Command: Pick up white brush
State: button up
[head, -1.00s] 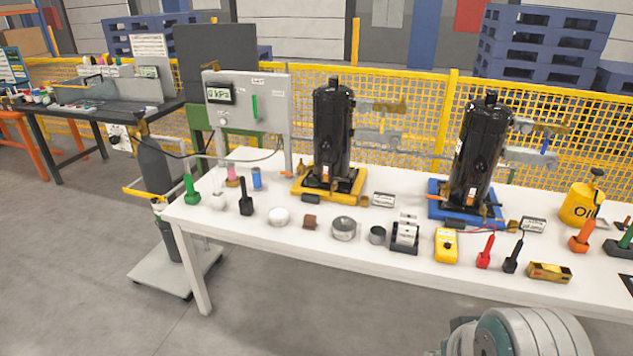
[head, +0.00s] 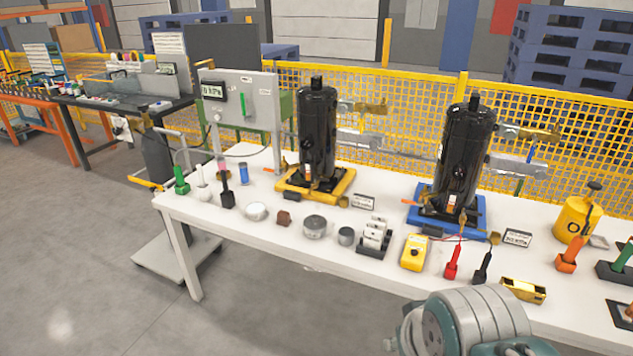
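A small upright white item with a thin handle, which looks like the white brush (head: 202,190), stands near the left end of the white table (head: 190,208). A part of my arm shows large at the bottom right, in front of the table's front edge, far from the white brush. My gripper's fingers are not in the picture.
Two black compressors (head: 318,130) (head: 465,155) stand on a yellow and a blue base. A gauge panel (head: 240,110) rises behind the left end. Cans, a yellow meter (head: 414,252), red and black tools and a yellow oil can (head: 574,220) line the table.

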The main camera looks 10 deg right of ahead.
aim_at(200, 177)
jog(key=i+j+u, duration=0.1)
jog(key=i+u, duration=0.2)
jog(key=i, duration=0.3)
jog(key=i+u, duration=0.35)
jog(key=i, duration=0.25)
jog(key=i+l+u, duration=0.3)
jog(key=i, duration=0.25)
jog(key=z, duration=2.5)
jog(key=u, duration=2.55)
